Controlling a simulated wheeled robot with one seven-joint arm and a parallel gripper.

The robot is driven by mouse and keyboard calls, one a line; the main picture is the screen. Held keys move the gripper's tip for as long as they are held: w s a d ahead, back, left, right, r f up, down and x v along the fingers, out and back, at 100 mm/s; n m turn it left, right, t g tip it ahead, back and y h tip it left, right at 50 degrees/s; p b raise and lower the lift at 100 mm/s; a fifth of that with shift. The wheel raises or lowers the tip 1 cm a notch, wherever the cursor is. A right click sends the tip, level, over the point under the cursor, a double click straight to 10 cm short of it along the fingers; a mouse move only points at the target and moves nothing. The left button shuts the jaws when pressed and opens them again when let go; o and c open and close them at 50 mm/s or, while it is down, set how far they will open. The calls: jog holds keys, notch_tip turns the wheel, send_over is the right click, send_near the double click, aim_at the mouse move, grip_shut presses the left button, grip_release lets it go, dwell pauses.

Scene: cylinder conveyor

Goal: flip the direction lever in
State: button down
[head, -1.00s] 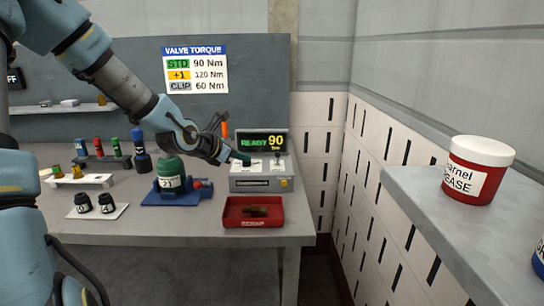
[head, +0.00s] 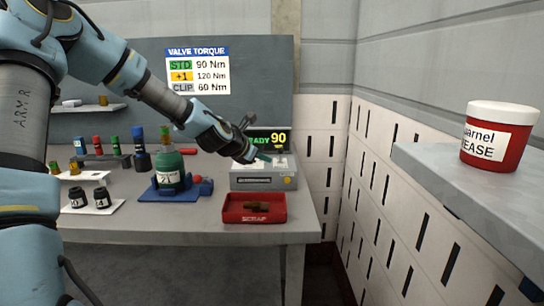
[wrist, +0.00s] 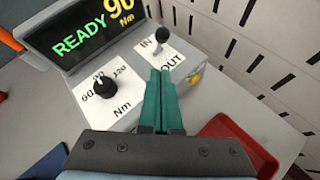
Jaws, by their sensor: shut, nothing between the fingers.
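The direction lever (wrist: 162,40) is a short metal stalk with a black ball knob, on a white plate marked IN at the upper left and OUT at the lower right in the wrist view. I cannot tell clearly which way it leans. It stands on the grey control box (head: 264,183). My gripper (wrist: 160,72) has green fingers, closed together and empty. Their tips are over the OUT side of the plate, just short of the lever in the picture. In the head view my gripper (head: 264,157) is above the box and hides part of its top.
A black Nm dial (wrist: 103,86) is left of the lever, and a READY 90 display (wrist: 80,38) stands behind. A yellow button (wrist: 196,78) is on the box. A red tray (head: 254,218) lies in front.

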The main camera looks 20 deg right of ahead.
jog(key=shift+w+d+r+p, duration=0.15)
jog(key=shift+w+d+r, duration=0.05)
jog(key=shift+d, duration=0.3)
jog(key=shift+w+d+r+p, duration=0.15)
jog(key=shift+d+p, duration=0.05)
jog(key=shift+d, duration=0.35)
jog(key=shift+w+d+r+p, duration=0.15)
jog(key=shift+w+d+r, duration=0.05)
jog(key=shift+d, duration=0.3)
jog(key=shift+w+d+r+g+y+p, duration=0.2)
jog(key=shift+w+r+g+y+p, duration=0.3)
jog(key=shift+p, duration=0.55)
jog(key=shift+s, duration=0.1)
jog(key=shift+p, duration=0.4)
jog(key=shift+w+d+r, duration=0.2)
jog(key=shift+w, duration=0.15)
jog(key=shift+w+d+r, duration=0.15)
jog(key=shift+w, duration=0.2)
jog(key=shift+w+d+r, duration=0.1)
jog(key=shift+w+d, duration=0.2)
jog(key=shift+w, duration=0.3)
jog(key=shift+w+d+r, duration=0.1)
jog(key=shift+w+d, duration=0.15)
jog(key=shift+w, duration=0.3)
jog(key=shift+r+p, duration=0.1)
jog(key=shift+p, duration=0.2)
